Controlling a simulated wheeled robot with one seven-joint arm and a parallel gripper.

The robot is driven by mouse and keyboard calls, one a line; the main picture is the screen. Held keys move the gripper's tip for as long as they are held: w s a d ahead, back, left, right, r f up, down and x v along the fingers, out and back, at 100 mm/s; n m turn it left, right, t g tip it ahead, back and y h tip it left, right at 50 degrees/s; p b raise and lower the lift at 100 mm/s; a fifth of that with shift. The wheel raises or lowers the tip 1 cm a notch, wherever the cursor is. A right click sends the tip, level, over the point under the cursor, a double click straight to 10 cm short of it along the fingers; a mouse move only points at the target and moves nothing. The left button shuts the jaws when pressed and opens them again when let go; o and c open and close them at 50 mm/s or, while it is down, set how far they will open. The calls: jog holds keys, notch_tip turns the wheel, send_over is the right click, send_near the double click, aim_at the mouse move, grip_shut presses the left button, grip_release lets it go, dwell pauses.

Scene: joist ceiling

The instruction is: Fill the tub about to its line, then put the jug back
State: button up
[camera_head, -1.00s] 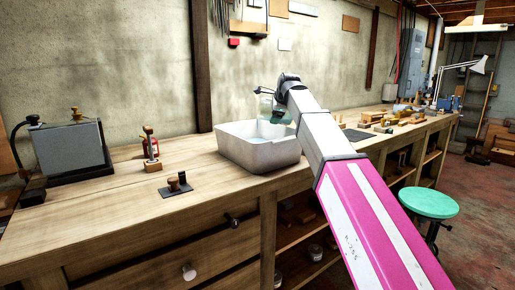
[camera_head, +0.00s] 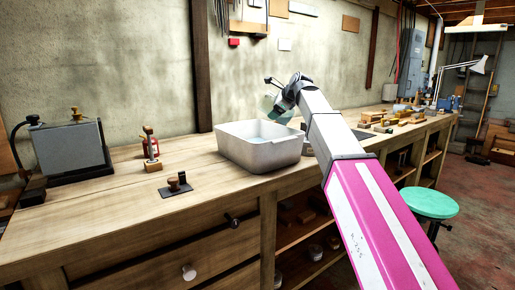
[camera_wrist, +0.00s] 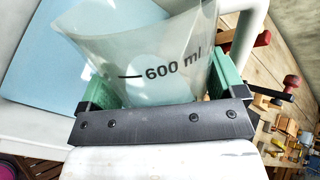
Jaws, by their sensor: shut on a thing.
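The clear, greenish jug (camera_head: 271,104) is tilted above the right back part of the tub. In the wrist view the jug (camera_wrist: 140,45) shows a black "600 ml" mark. My gripper (camera_wrist: 163,88) is shut on the jug, with a green finger on each side of it. The pale grey tub (camera_head: 262,156) stands on the bench and holds pale blue water (camera_wrist: 45,60). The water surface (camera_head: 262,133) is partly visible in the head view. The tub's line is not visible, and I cannot tell whether any liquid is leaving the jug.
The wooden bench (camera_head: 110,205) has a small dark stand (camera_head: 176,187) and a grey metal box (camera_head: 68,150) to the left of the tub. Several wooden blocks (camera_head: 385,122) lie to the right. A green stool (camera_head: 430,204) stands in front of the bench.

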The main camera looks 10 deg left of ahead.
aim_at(274, 97)
jog(key=m+y, duration=0.1)
jog(key=a+y, duration=0.1)
jog(key=m+y, duration=0.1)
jog(key=y, duration=0.1)
jog(key=shift+s+a+m, duration=0.2)
jog(key=shift+s+m, duration=0.1)
jog(key=m+y, duration=0.1)
jog(key=y, duration=0.1)
jog(key=a+m+y, duration=0.1)
jog(key=y, duration=0.1)
jog(key=shift+s+a+r+m, duration=0.15)
jog(key=shift+s+a+m, duration=0.05)
jog(key=shift+m, duration=0.2)
jog(key=shift+r, duration=2)
